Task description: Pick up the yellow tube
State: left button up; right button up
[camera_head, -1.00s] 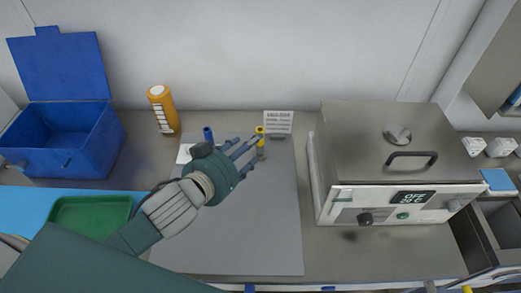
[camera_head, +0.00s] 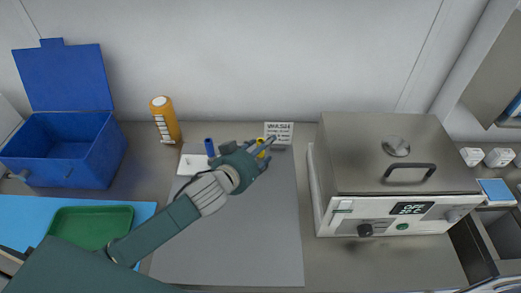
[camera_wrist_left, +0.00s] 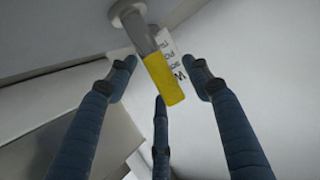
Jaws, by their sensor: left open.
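The yellow tube (camera_head: 261,147) stands near the back of the grey mat (camera_head: 228,240), partly hidden by my left gripper (camera_head: 264,149) in the head view. In the left wrist view the tube's yellow part (camera_wrist_left: 164,80) lies between the spread fingers of my left gripper (camera_wrist_left: 160,80), with a grey part at its upper end. The fingers are open around the tube, and I cannot tell whether any finger touches it. My right gripper is not in view.
A blue tube (camera_head: 210,147) stands left of the gripper by a white block (camera_head: 192,165). A sign (camera_head: 279,133) stands behind the yellow tube. A steel-lidded bath (camera_head: 385,165) is right, an orange bottle (camera_head: 165,120) and open blue box (camera_head: 62,150) left. The mat's front is clear.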

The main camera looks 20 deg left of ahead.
pick_arm(q)
jog(key=shift+w+f, duration=0.15)
jog(key=shift+w, duration=0.15)
jog(key=shift+s, duration=0.1)
jog(key=shift+c, duration=1.3)
grip_shut()
